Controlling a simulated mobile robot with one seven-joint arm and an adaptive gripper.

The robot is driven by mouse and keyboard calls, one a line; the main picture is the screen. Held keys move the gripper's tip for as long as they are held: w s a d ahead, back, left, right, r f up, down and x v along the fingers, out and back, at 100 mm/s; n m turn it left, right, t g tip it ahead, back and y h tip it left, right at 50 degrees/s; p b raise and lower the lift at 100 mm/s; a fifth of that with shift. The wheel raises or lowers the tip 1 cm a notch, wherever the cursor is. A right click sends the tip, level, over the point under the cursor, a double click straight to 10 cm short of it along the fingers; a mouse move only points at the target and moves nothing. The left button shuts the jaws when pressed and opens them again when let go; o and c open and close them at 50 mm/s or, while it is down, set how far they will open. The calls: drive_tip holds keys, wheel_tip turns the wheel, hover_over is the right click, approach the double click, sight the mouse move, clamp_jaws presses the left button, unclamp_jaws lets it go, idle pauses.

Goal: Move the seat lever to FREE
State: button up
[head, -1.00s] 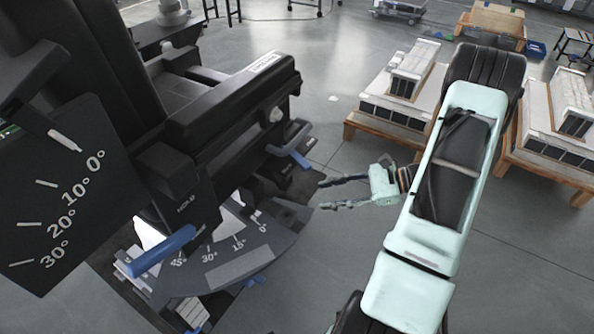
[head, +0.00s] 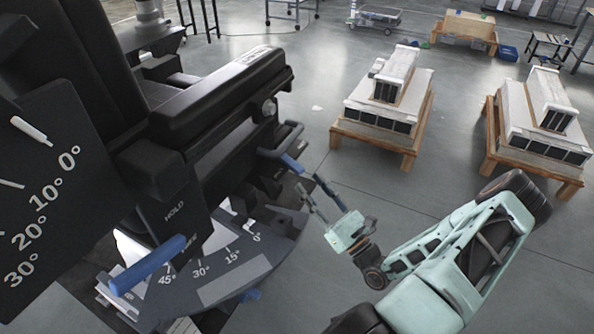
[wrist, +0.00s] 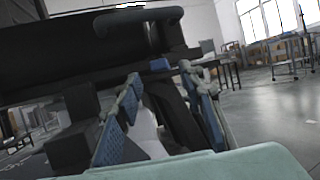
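A lever with a thick blue grip (head: 150,264) shows in the head view at lower left. It slants across a black plate (head: 172,207) marked HOLD, and partly covers a lower word. Which is the seat lever I cannot tell for sure. My gripper (head: 309,183) is open and empty, its fingertips just below and right of the small handle. In the wrist view, a small blue piece (wrist: 160,64) shows between my spread fingers (wrist: 160,75).
Two pallets with white units (head: 385,110) (head: 540,130) stand behind.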

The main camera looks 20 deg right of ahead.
sight(298, 167)
drive_tip(key=x, duration=0.6)
drive_tip(key=shift+w+a+b, duration=0.15)
drive_tip(key=shift+w+b, duration=0.1)
drive_tip(key=shift+b, duration=0.15)
clamp_jaws()
